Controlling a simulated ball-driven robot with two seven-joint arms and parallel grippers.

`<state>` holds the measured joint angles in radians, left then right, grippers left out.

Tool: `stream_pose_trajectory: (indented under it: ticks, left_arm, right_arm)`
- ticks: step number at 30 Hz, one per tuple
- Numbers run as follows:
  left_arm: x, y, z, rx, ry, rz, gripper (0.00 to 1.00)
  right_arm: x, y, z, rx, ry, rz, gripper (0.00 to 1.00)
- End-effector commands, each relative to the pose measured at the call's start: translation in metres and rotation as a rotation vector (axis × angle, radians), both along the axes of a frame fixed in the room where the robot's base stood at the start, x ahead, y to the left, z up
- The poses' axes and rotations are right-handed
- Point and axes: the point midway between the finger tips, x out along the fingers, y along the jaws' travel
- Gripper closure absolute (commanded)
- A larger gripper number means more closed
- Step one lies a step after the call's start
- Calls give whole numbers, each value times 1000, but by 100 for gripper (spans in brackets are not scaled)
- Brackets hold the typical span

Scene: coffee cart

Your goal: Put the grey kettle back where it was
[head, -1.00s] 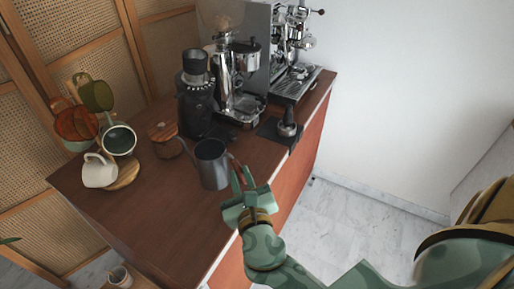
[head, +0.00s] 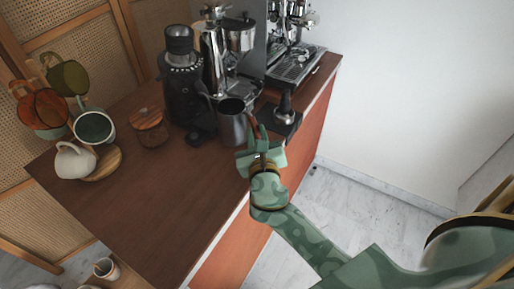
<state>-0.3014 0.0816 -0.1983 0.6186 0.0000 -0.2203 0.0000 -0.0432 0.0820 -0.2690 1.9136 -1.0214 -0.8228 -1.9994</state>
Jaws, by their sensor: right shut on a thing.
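The grey kettle (head: 233,124) is upright near the counter's right edge, just right of the black grinder's base and in front of the espresso machine. My right gripper (head: 257,137) is shut on the kettle's handle, on the kettle's right side. I cannot tell whether the kettle's bottom touches the counter; the gripper partly hides its lower right side. My left gripper is not in view.
The black grinder (head: 182,90) stands close left of the kettle, and a tamper (head: 284,105) on a dark mat is close right. A wooden-lidded jar (head: 150,128) and several mugs are at left. The front of the wooden counter (head: 165,205) is clear.

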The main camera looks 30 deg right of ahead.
Motion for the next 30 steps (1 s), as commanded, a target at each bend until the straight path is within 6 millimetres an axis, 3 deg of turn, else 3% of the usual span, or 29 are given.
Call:
stream_pose_trajectory:
  ticks: [8, 15, 26, 27, 29, 30]
  left_arm:
    - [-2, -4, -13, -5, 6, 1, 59]
    - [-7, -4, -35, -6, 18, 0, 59]
    - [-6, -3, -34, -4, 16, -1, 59]
    - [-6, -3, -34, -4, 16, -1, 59]
    - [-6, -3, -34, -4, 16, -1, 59]
    - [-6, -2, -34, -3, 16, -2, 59]
  right_arm:
    - [14, -11, -21, -3, -4, -1, 100]
    - [17, -14, -58, -1, 1, 1, 100]
    - [17, -13, -58, -1, -3, 1, 100]
    - [16, -13, -58, -1, 1, 1, 73]
    - [16, -13, -58, -1, 1, 1, 60]
    - [16, -13, -58, -1, 0, 1, 60]
